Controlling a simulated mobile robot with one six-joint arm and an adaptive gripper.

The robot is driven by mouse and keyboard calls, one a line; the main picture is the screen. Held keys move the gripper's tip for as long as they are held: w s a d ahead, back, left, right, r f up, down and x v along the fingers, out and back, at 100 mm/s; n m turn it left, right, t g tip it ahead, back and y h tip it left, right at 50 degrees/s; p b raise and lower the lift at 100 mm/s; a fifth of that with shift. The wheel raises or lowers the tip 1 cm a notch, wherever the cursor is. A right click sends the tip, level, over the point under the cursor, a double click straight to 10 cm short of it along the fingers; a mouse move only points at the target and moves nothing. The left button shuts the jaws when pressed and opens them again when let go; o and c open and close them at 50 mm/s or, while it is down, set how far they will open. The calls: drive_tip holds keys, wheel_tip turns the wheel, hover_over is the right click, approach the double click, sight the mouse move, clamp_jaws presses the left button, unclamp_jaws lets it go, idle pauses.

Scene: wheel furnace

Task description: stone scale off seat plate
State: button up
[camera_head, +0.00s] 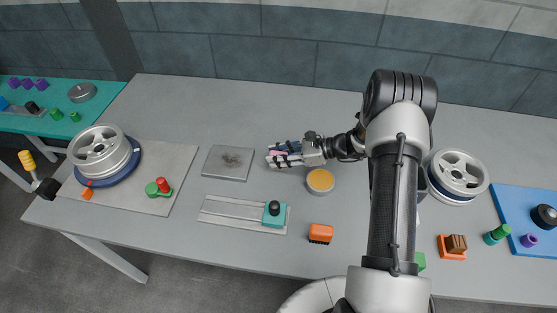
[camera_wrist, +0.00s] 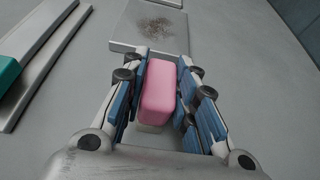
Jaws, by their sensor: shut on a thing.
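The seat plate (camera_head: 228,163) is a flat grey square on the table, left of my gripper. A brown, speckled patch of scale (camera_head: 232,158) lies on its middle. In the wrist view the plate (camera_wrist: 126,34) is ahead, with the brown patch (camera_wrist: 155,24) on it. My gripper (camera_head: 272,156) is shut on a pink block with a pale underside, likely the stone (camera_wrist: 160,88). The blue finger pads sit along both its sides. The stone is just right of the plate and apart from it. Its height above the table is hard to tell.
A rail with a teal slider (camera_head: 275,216) lies in front of the plate. A round tin with a yellow-orange top (camera_head: 320,181) stands below my gripper in the picture. An orange brush-like block (camera_head: 320,233) is nearer. Wheels stand at left (camera_head: 103,153) and right (camera_head: 459,174).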

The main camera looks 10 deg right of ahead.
drive_tip(key=shift+c, duration=1.2)
drive_tip(key=shift+r+p, duration=1.6)
drive_tip(key=shift+r, duration=0.95)
